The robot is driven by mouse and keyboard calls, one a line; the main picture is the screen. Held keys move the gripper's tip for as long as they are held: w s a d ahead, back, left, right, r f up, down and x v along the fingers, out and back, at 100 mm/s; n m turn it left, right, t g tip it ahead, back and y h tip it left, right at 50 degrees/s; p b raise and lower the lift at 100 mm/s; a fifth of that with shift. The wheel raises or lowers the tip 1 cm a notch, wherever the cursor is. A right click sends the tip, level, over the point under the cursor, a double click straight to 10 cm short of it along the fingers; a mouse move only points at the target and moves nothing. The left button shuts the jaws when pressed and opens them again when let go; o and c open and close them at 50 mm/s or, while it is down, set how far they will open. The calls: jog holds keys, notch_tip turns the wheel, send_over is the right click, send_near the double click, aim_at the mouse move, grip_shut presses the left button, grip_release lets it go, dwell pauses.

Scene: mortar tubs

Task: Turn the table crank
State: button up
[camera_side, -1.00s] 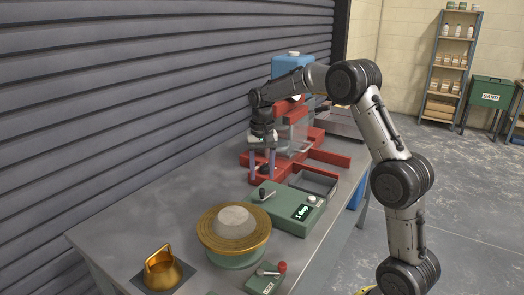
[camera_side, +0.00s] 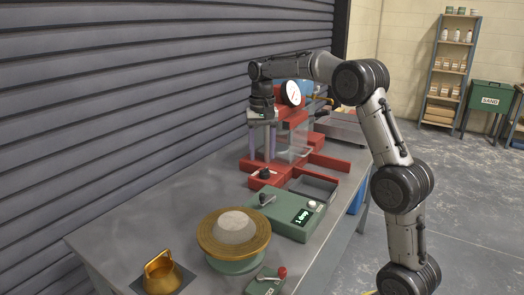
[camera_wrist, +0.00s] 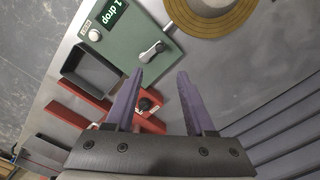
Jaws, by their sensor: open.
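A small green box (camera_side: 262,288) at the front edge carries a crank with a red knob (camera_side: 282,271). Beside it the round gold table (camera_side: 213,238) bears a grey mound (camera_side: 236,227) on a pale green base. My gripper (camera_side: 262,159) is well behind the crank, fingers pointing down. It is open and empty above a black knob (camera_side: 264,174) on the red stand. In the wrist view my gripper (camera_wrist: 160,75) has its fingers apart, with the black knob (camera_wrist: 147,104) between and below them. The red-knobbed crank is outside that view.
A green control box (camera_side: 290,217) with a lever and a "1 drop" display stands behind the gold table. A gold ring mould (camera_side: 160,279) sits front left. The red stand (camera_side: 285,165) and a dark tray (camera_wrist: 95,70) crowd the back. A ribbed wall (camera_side: 150,90) bounds the left.

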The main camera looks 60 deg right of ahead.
aim_at(262, 194)
jog(key=w+a+f+n+g+h, duration=0.1)
jog(key=w+a+n+g+h, duration=0.3)
jog(key=n, duration=1.4)
jog(key=shift+y, duration=0.6)
jog(key=x, duration=0.9)
jog(key=w+x, duration=0.1)
jog(key=x, duration=0.3)
jog(key=shift+s+d+f, duration=0.1)
jog(key=shift+d+f, duration=0.2)
jog(key=shift+f, duration=0.15)
grip_shut()
